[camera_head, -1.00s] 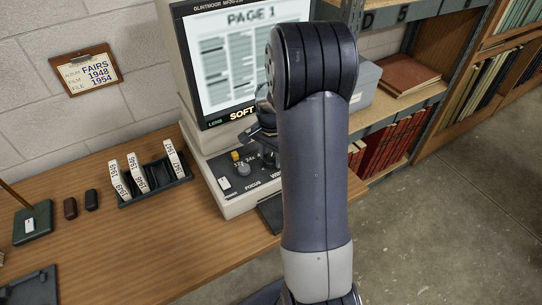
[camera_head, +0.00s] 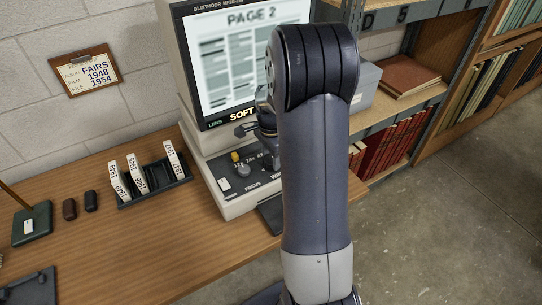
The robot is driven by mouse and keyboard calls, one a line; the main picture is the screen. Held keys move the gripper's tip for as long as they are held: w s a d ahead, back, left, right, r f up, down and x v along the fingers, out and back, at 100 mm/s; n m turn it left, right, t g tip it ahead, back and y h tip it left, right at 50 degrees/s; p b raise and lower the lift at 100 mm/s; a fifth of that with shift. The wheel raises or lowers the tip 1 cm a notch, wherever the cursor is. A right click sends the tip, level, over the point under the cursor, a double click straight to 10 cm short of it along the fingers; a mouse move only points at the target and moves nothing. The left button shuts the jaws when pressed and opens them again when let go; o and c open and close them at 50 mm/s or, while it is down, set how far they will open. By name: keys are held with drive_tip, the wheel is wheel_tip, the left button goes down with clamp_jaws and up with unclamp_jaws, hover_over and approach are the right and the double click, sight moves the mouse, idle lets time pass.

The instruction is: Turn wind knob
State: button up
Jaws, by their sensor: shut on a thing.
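The microfilm reader (camera_head: 205,165) stands on the desk, with knobs on its sloped front panel. Its screen (camera_head: 245,62) shows "PAGE 2" over blurred text, and the strip below reads "LENS SOFT". A label starting with "W" sits at the panel's right, partly behind my arm; the wind knob itself is hidden there. A yellow-topped knob (camera_head: 236,156) and the FOCUS label show to the left. My gripper (camera_head: 267,150) is at the panel's right side, mostly hidden behind my forearm. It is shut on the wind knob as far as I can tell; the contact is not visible.
A black rack (camera_head: 155,185) with white film boxes stands left of the reader. A clipboard (camera_head: 85,70) hangs on the wall. Shelves with red books (camera_head: 390,145) stand right.

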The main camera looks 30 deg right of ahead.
sight(271, 159)
drive_tip(key=o, duration=1)
drive_tip(key=shift+r, duration=0.1)
wheel_tip(271, 159, up, 11)
drive_tip(key=shift+f, duration=0.2)
wheel_tip(271, 159, down, 11)
drive_tip(key=shift+r, duration=0.1)
